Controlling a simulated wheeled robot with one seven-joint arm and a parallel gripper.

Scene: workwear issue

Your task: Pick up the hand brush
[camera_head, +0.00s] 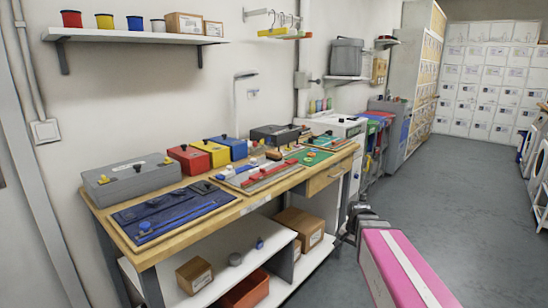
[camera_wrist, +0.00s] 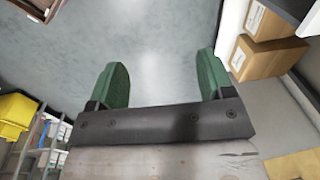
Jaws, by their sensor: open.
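I cannot pick out the hand brush with certainty in either view; among the small items on the wooden workbench (camera_head: 190,238) it is too small to tell. My gripper (camera_head: 365,215) is beside the right end of the workbench, low and in front of the aisle, partly hidden by my pink arm link. In the wrist view my gripper (camera_wrist: 162,60) shows two green fingers spread wide apart. Nothing is between them but grey floor (camera_wrist: 160,35).
The bench holds a grey case (camera_head: 128,178), a dark blue mat (camera_head: 165,216), red (camera_head: 190,160), yellow (camera_head: 214,153) and blue (camera_head: 236,147) boxes, and a green mat (camera_head: 312,156). Cartons (camera_head: 194,274) stand on the shelf below. The aisle floor (camera_head: 460,190) is clear.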

